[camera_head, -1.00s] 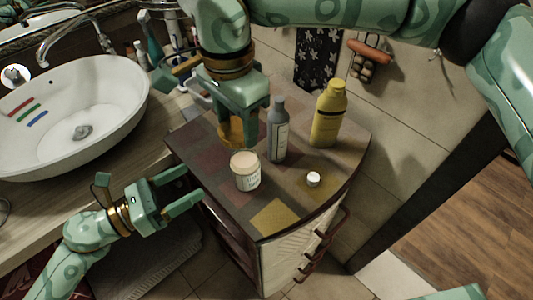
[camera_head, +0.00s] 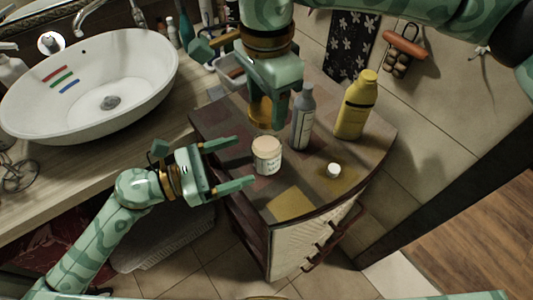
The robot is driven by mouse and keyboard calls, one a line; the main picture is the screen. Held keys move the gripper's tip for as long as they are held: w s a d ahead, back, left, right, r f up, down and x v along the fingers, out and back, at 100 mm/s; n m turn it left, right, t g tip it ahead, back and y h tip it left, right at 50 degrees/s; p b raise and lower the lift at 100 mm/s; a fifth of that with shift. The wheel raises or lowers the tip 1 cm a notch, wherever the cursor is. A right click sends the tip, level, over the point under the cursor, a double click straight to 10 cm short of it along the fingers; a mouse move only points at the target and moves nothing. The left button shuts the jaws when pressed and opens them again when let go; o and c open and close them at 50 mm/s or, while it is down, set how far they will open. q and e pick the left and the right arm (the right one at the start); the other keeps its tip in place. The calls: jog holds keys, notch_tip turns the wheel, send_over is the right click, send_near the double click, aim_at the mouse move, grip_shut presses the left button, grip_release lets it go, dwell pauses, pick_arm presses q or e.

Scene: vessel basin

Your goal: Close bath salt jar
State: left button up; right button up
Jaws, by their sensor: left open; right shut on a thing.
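The bath salt jar (camera_head: 267,161), a small whitish jar with a label and a tan top surface, stands upright on the patchwork cabinet top. My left gripper (camera_head: 243,164) is open, its fingers pointing right at the jar, with the tips just left of it; I cannot tell if they touch. My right gripper (camera_head: 266,108) comes down from above, shut on an amber round piece (camera_head: 263,114) that looks like the lid. It is held above and behind the jar, apart from it in the picture. The fingers partly hide it.
A grey bottle (camera_head: 302,122) stands close to the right gripper, with a yellow bottle (camera_head: 355,108) to its right. A small white cap-like item (camera_head: 334,170) lies right of the jar. The basin (camera_head: 95,95) is at left. The cabinet top's front is clear.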

pick_arm(q)
jog(key=x, duration=0.7)
jog(key=shift+w+d, duration=0.1)
jog(key=c, duration=1.5)
pick_arm(e)
send_over(266, 141)
jog(key=shift+f, duration=2.5)
jog(key=shift+f, duration=0.15)
jog(key=shift+f, duration=0.75)
jog(key=shift+f, duration=0.5)
